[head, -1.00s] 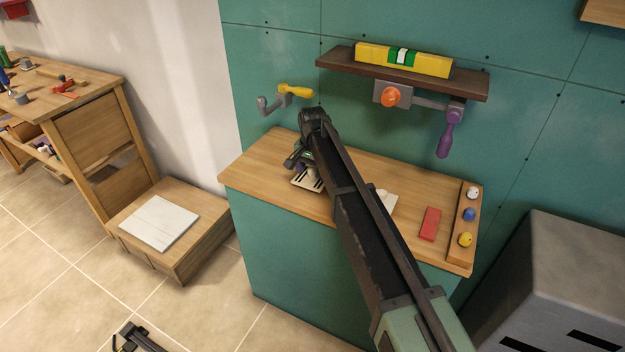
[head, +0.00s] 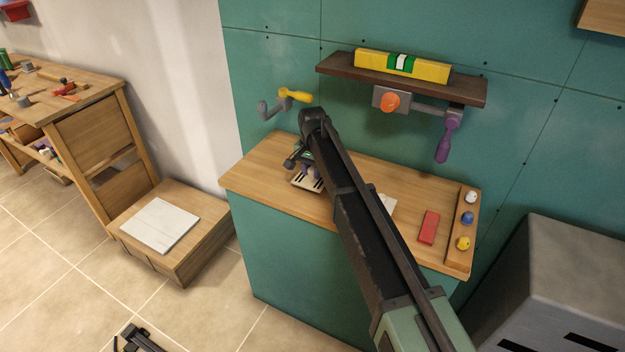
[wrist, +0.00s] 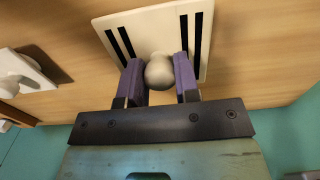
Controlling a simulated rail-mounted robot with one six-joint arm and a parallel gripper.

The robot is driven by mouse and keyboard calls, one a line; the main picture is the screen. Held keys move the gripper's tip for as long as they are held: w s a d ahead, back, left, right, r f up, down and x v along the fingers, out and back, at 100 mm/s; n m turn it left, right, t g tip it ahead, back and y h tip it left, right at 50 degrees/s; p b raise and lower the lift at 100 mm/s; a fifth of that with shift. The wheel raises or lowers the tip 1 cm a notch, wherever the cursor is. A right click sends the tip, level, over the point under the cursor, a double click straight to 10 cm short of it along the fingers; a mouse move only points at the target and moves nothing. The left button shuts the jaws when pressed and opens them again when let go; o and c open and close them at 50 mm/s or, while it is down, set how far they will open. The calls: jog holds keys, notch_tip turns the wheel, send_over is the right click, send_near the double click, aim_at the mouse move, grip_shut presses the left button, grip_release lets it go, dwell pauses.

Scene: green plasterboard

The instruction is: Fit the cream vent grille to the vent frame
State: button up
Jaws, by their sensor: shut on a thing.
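The cream vent grille (wrist: 150,18) is a flat square plate with dark slots and a round pale knob in its middle. In the head view the grille (head: 300,183) is at the left part of the wooden counter top, partly behind my arm. My gripper (wrist: 159,72) has its purple fingers on both sides of the knob and is shut on it. In the head view my gripper (head: 309,170) is just above the plate. I cannot tell whether the plate touches the counter. I cannot make out the vent frame.
A pale plate with a knob (wrist: 28,72) lies beside the grille. A red block (head: 429,227) and a wooden rack (head: 463,257) with coloured knobs are at the counter's right. Above are a crank with a yellow handle (head: 295,95) and a shelf (head: 340,70) bearing a yellow level.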

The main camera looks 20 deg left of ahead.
aim_at(312, 168)
notch_tip(312, 168, up, 5)
jog(key=p, duration=0.3)
jog(key=shift+f+p, duration=0.1)
jog(key=shift+p, duration=0.3)
jog(key=shift+f, duration=0.15)
